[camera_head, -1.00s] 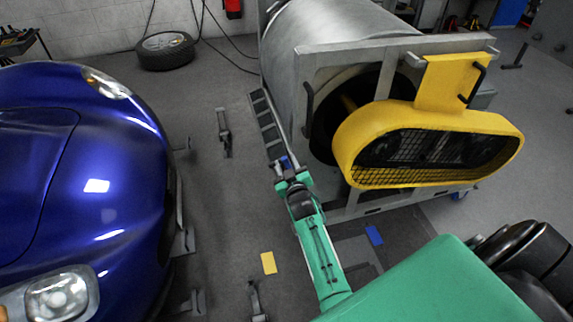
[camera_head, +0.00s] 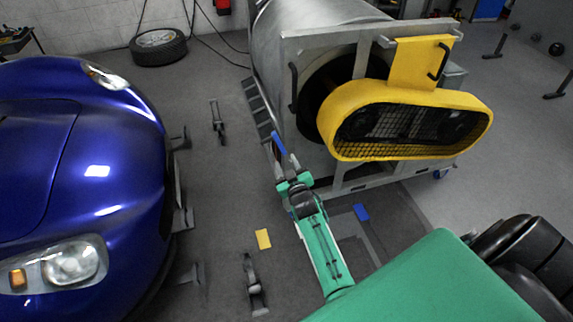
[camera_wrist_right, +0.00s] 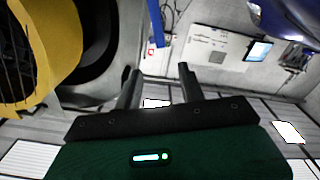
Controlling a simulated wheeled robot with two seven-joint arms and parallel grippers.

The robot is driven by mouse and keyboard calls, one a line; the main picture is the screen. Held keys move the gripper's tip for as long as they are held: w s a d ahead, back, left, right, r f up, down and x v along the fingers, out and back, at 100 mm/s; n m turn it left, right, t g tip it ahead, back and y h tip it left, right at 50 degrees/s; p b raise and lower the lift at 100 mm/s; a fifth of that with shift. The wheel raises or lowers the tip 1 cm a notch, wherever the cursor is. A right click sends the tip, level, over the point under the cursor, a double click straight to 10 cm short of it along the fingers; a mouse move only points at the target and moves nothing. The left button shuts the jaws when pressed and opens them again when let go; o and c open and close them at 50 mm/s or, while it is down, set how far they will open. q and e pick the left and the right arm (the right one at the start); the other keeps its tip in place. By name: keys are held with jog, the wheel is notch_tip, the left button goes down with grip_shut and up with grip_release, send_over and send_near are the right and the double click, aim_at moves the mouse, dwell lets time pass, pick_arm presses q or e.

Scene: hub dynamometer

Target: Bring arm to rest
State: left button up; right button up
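My right arm (camera_head: 322,245), green and grey, reaches out over the floor beside the dynamometer (camera_head: 310,20), a large grey drum in a metal frame. My right gripper (camera_head: 280,163) is at its far end, near the frame's lower left corner. In the wrist view the two dark fingers of the right gripper (camera_wrist_right: 158,76) stand apart with nothing between them. A narrow blue strip (camera_head: 279,143) shows just past the fingertips. It also shows in the wrist view (camera_wrist_right: 157,28), beyond the fingers. I cannot tell how far away it is. My left gripper is not in view.
A yellow guard (camera_head: 345,100) juts from the machine's front. A blue car (camera_head: 80,150) stands at the left. A yellow card (camera_head: 263,239), a blue card (camera_head: 361,212) and floor brackets (camera_head: 254,285) lie nearby. A tire (camera_head: 159,47) lies by the wall.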

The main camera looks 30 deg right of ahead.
dwell(0.4)
